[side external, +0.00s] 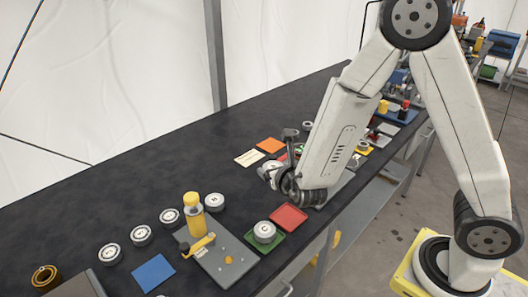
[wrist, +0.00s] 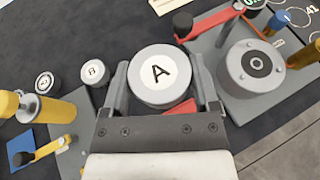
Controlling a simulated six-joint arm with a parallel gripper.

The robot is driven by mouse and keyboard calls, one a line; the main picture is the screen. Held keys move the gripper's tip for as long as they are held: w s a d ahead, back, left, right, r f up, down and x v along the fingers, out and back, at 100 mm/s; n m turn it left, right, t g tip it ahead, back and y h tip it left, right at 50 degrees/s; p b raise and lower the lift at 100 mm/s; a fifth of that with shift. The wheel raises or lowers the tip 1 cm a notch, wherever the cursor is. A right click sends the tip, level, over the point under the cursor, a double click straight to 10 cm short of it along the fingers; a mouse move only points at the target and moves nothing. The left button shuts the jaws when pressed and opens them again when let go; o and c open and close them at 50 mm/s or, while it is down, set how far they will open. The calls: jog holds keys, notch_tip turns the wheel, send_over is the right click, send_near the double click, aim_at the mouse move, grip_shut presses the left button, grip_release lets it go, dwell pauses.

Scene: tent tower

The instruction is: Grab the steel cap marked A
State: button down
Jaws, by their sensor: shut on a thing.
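The steel cap marked A (wrist: 160,78) is round with a white label and a black letter A. It sits between my gripper's two fingers (wrist: 160,92) in the wrist view, and they are shut on it. In the side view my gripper (side external: 275,172) is over the bench beside my forearm, and the cap there is partly hidden by the gripper. I cannot tell its exact height above the bench.
Several other steel caps (side external: 141,234) stand at the left of the black bench. A yellow-topped cylinder (side external: 192,215) stands on a grey plate. One cap (side external: 265,231) sits on a green tray beside a red square (side external: 289,217). A grey fixture with a round part (wrist: 250,68) is close right in the wrist view.

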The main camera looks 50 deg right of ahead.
jog(key=shift+s+r, duration=0.4)
jog(key=shift+s, duration=0.35)
jog(key=shift+d, duration=0.1)
